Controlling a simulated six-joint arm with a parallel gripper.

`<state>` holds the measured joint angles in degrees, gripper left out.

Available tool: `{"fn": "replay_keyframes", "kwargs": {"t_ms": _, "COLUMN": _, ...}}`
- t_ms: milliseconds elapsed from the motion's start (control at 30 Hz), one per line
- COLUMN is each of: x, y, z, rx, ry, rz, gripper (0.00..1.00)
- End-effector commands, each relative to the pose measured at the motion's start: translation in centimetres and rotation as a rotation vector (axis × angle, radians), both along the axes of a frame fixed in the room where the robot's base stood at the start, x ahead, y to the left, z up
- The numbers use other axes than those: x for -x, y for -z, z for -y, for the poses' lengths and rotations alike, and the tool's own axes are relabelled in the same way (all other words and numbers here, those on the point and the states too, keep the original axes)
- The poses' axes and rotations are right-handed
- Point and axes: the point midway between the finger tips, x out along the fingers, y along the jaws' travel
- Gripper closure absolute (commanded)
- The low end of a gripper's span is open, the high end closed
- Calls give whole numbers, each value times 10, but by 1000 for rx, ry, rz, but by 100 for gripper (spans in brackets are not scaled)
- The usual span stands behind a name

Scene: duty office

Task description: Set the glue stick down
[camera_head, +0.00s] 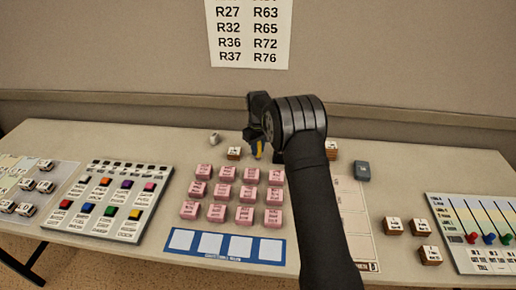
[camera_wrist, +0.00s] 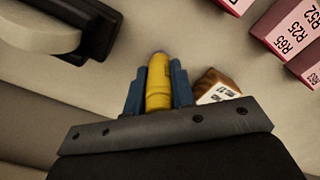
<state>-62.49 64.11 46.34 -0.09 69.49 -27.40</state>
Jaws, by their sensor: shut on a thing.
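The glue stick (camera_wrist: 158,82) is a yellow cylinder with a rounded end. It sits between the two blue fingers of my gripper (camera_wrist: 158,90), which is shut on it. In the head view my gripper (camera_head: 257,150) points down over the back middle of the table, behind the pink blocks. A bit of the yellow glue stick (camera_head: 260,147) shows there, partly hidden by the fingers and arm. I cannot tell whether its lower end touches the table. A wooden block with a white label (camera_wrist: 216,88) is close beside the fingers; it also shows in the head view (camera_head: 234,153).
Rows of pink labelled blocks (camera_head: 222,192) stand in front of my gripper. A dark object (camera_wrist: 70,25) lies near it in the wrist view. A small white object (camera_head: 214,138) is at the back left; a grey-blue box (camera_head: 362,171) is right of my arm. A wall rises behind.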

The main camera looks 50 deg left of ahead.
Motion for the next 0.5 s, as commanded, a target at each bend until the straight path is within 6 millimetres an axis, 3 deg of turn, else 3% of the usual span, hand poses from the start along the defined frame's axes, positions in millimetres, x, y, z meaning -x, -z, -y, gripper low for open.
{"fn": "replay_keyframes", "kwargs": {"t_ms": 133, "x": 0, "y": 3, "z": 0, "rx": 1, "ry": 0, "rz": -1, "gripper": 99}}
{"fn": "replay_keyframes", "kwargs": {"t_ms": 167, "x": 0, "y": 4, "z": 0, "rx": 1, "ry": 0, "rz": 0, "gripper": 75}}
{"fn": "replay_keyframes", "kwargs": {"t_ms": 267, "x": 0, "y": 3, "z": 0, "rx": 1, "ry": 0, "rz": 0, "gripper": 56}}
{"fn": "replay_keyframes", "kwargs": {"t_ms": 500, "x": 0, "y": 3, "z": 0, "rx": 0, "ry": 0, "rz": 0, "gripper": 55}}
